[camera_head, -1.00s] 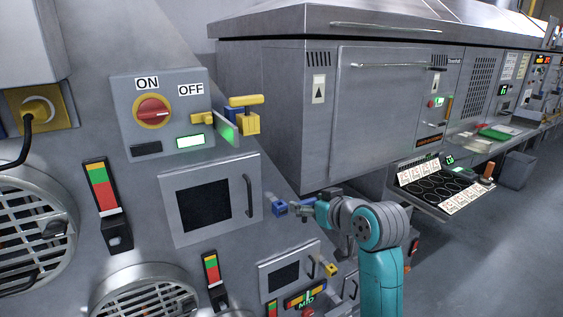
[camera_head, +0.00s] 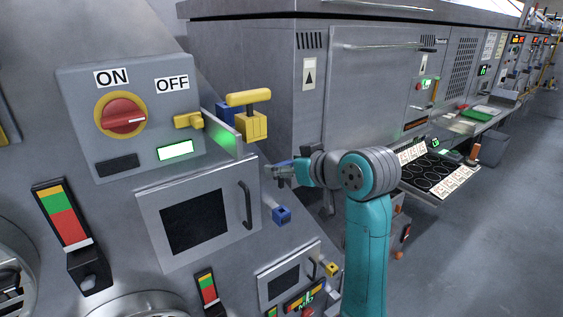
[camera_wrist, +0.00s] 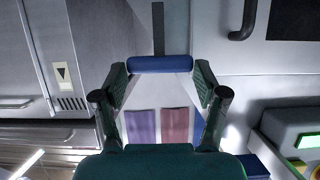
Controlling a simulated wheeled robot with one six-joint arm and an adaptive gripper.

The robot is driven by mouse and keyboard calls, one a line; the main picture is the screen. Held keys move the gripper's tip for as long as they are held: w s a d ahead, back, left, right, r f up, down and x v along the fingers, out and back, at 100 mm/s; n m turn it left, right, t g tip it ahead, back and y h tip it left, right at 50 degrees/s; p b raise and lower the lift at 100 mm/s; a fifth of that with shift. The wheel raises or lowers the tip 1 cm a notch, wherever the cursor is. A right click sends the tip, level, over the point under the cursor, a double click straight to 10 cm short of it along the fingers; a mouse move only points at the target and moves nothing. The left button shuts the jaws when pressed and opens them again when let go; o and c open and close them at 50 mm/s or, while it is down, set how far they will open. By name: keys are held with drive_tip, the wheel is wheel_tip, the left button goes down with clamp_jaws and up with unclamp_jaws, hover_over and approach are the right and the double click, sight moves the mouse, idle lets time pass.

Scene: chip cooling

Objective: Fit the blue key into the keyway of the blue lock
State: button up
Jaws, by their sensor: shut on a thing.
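The blue key shows in the wrist view as a blue cylinder handle (camera_wrist: 160,64) with a thin grey shaft pointing up. My gripper (camera_wrist: 161,80) is shut on the handle. In the head view my gripper (camera_head: 279,172) hangs in front of the sloped panel, right of the small door; the key is barely visible there. Another blue block (camera_head: 226,112) is partly hidden behind a yellow lock. I cannot tell for sure which is the blue lock.
The yellow lock (camera_head: 251,125) with a yellow key handle stands near the ON/OFF box (camera_head: 135,110), beside a greenish clear plate. The small door (camera_head: 197,220) has a protruding handle close to my gripper. A large grey cabinet (camera_head: 370,90) stands behind.

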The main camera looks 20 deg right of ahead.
sight(282, 186)
drive_tip(key=shift+s, duration=0.15)
drive_tip(key=shift+f, duration=2.85)
drive_tip(key=shift+f, duration=2.05)
drive_tip(key=o, duration=1.2)
drive_tip(key=shift+s, duration=0.1)
drive_tip(key=v, duration=1.2)
